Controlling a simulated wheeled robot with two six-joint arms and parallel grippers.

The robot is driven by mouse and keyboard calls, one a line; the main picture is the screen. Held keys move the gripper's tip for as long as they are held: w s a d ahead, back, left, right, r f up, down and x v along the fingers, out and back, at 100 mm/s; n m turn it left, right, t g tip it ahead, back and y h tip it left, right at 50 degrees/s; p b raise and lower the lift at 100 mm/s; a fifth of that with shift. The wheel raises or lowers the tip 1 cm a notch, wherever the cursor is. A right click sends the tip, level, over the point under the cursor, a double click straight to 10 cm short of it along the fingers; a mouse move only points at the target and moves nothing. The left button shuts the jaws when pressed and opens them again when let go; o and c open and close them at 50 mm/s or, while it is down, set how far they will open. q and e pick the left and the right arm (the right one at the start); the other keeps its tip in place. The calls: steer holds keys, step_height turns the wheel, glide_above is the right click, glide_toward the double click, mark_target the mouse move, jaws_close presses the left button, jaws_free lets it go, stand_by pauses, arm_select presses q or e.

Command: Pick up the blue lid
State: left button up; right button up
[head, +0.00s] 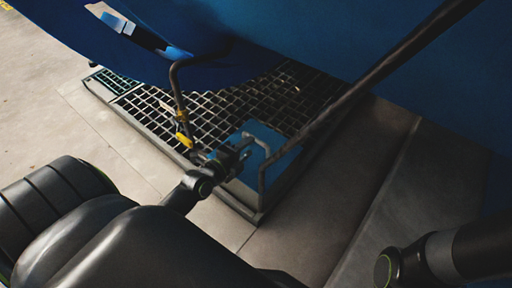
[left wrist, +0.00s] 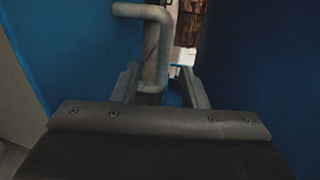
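The blue lid (head: 263,131) is at the front corner of the dark grating in the head view, with a bent grey handle (head: 262,171) on it. My left gripper (head: 243,147) is at the lid, close to the handle. In the left wrist view the fingers of my left gripper (left wrist: 161,88) stand apart, and the grey handle (left wrist: 152,60) rises between them, nearer the left finger. I cannot tell whether it touches a finger. My right gripper is out of view; only part of that arm shows at the lower right.
A large blue vessel (head: 320,35) fills the back. A dark grating (head: 150,108) lies under it. A thin pipe with a yellow valve handle (head: 184,140) stands left of the lid. A long dark bar (head: 385,75) slants down towards the lid. Bare floor (head: 50,110) lies left.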

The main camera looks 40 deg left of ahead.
arm_select(q)
glide_above(261, 150)
steer(key=shift+f+b, duration=0.3)
steer(key=shift+f, duration=0.2)
jaws_close()
stand_by(1.3)
steer(key=shift+r, duration=0.15)
